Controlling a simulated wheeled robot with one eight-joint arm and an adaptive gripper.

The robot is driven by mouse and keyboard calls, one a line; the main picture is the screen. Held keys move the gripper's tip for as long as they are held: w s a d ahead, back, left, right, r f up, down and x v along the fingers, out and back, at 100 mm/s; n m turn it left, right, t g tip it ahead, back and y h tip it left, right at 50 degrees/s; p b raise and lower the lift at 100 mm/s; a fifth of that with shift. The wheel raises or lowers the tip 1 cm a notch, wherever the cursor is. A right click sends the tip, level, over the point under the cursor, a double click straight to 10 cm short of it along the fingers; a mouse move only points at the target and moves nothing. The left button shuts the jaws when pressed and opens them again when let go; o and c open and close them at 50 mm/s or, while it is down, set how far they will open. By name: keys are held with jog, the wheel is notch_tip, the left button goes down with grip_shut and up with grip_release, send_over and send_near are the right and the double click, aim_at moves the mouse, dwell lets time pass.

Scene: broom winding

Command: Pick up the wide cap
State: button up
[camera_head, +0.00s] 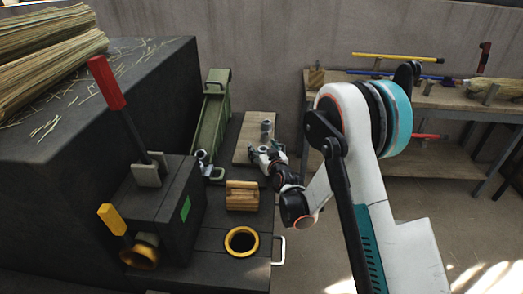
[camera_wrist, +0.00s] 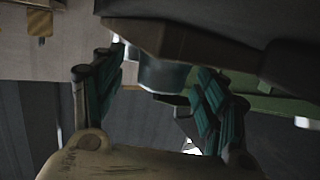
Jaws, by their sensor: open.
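On a pale wooden board (camera_head: 242,151) in the head view stand small grey metal cylindrical pieces (camera_head: 266,126), close behind my gripper. I cannot tell for sure which one is the wide cap. My gripper (camera_head: 263,152) is low over the near right part of the board, partly hidden by its own wrist. In the wrist view its teal-padded fingers are spread apart.
A green metal channel (camera_head: 209,120) lies left of the board, with a small grey fitting (camera_head: 202,158) near its front end. A wooden block (camera_head: 242,195) and a yellow-rimmed hole (camera_head: 242,242) are nearer. A red-handled lever (camera_head: 106,83) rises at left. A workbench (camera_head: 440,99) stands behind at right.

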jog(key=c, duration=0.9)
jog(key=shift+o, duration=0.2)
jog(key=shift+r, duration=0.15)
